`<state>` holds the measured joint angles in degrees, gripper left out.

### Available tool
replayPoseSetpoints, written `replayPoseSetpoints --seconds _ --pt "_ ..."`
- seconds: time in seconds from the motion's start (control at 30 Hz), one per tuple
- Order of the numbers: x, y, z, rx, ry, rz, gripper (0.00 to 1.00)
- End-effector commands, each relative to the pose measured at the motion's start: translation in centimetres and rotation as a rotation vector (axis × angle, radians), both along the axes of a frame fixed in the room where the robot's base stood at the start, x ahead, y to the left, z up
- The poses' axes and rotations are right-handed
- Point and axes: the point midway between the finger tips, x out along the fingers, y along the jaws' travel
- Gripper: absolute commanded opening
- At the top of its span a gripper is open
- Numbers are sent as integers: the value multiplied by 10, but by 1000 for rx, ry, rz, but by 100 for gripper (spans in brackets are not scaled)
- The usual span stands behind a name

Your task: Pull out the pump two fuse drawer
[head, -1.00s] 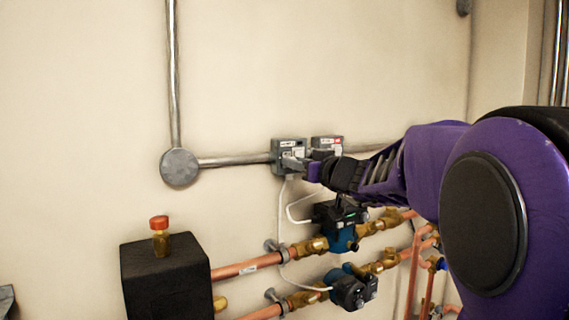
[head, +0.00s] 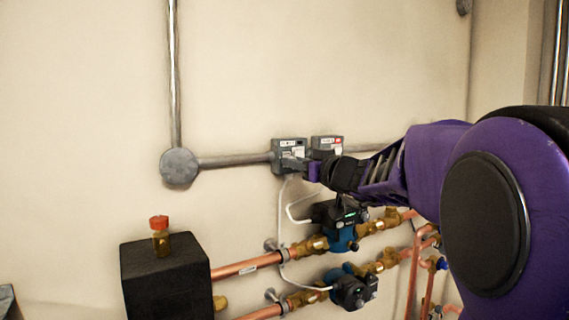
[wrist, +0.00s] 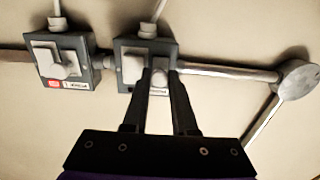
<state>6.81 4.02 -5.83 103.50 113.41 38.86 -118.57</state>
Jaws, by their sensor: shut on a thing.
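Two grey boxes with pale fronts are mounted on the wall: a left box (head: 289,146) and a right box (head: 327,140) with a red label. The wrist view shows them upside down, the left one (wrist: 120,50) on the right and the red-labelled one (wrist: 86,83) on the left. My gripper (wrist: 160,74) is at the front of the left box, its fingers closed on a small light-grey piece (wrist: 159,79), apparently its fuse drawer. Beside it is a larger white switch part (wrist: 132,68). The fingers partly hide the drawer, and the label lettering is too small to read.
A metal conduit (head: 235,160) runs from the left box to a round junction (head: 179,167). Below are blue-and-black pumps (head: 340,228), copper pipes (head: 240,267), a white cable (head: 281,235) and a black block (head: 165,280).

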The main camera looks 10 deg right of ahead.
Motion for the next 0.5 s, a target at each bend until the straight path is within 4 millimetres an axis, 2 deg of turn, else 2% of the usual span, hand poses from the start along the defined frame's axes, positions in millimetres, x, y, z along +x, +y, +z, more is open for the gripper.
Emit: replayPoseSetpoints --seconds 0.3,0.5 --pt "-24 -11 -2 0 -7 -3 0" --pt "-30 -13 1 0 -3 -3 0"
